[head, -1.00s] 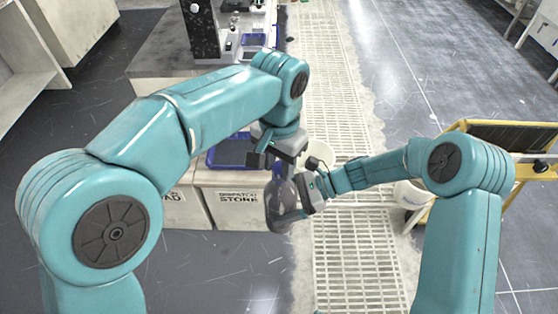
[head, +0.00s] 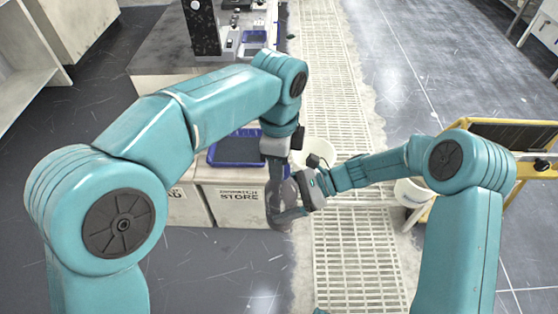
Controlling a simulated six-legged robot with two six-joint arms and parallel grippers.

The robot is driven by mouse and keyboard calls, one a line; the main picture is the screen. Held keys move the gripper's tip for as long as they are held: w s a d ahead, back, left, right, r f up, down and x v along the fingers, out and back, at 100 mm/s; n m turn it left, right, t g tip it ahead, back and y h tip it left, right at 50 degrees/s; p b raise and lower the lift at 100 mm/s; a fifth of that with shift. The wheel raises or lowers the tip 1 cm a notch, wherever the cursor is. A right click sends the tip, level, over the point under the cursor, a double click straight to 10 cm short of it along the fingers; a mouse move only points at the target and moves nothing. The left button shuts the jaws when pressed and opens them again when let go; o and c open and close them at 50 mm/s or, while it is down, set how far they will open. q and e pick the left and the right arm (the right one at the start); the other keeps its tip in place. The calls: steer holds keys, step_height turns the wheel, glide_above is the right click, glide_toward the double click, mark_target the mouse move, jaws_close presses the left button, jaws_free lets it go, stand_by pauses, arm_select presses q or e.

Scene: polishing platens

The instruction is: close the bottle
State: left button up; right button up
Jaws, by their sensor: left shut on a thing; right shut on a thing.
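A greyish see-through bottle (head: 281,207) stands roughly upright in the air in the middle of the head view. My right gripper (head: 300,192) comes in from the right and is shut on the bottle's side. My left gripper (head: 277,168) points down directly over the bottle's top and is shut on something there. It looks to be the cap, but the fingers hide it. I cannot tell whether the cap is touching the bottle's neck or how tight it sits.
A blue tray (head: 225,161) lies on the bench behind the grippers. Boxes below it carry a "store" label (head: 240,197). A yellow-framed stand (head: 447,135) is at the right. Pale grating (head: 352,262) runs along the floor.

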arm_select(q)
steer(key=m, duration=0.5)
steer(key=shift+w+d, duration=0.1)
steer(key=shift+w, duration=0.05)
steer(key=m, duration=0.5)
steer(key=shift+d+m, duration=0.1)
steer(key=shift+m, duration=0.2)
steer(key=m, duration=0.5)
steer(key=shift+d, duration=0.15)
steer(key=m, duration=0.3)
steer(key=shift+d+m, duration=0.1)
steer(key=shift+m, duration=0.3)
steer(key=o, duration=1)
steer(key=shift+r, duration=2.2)
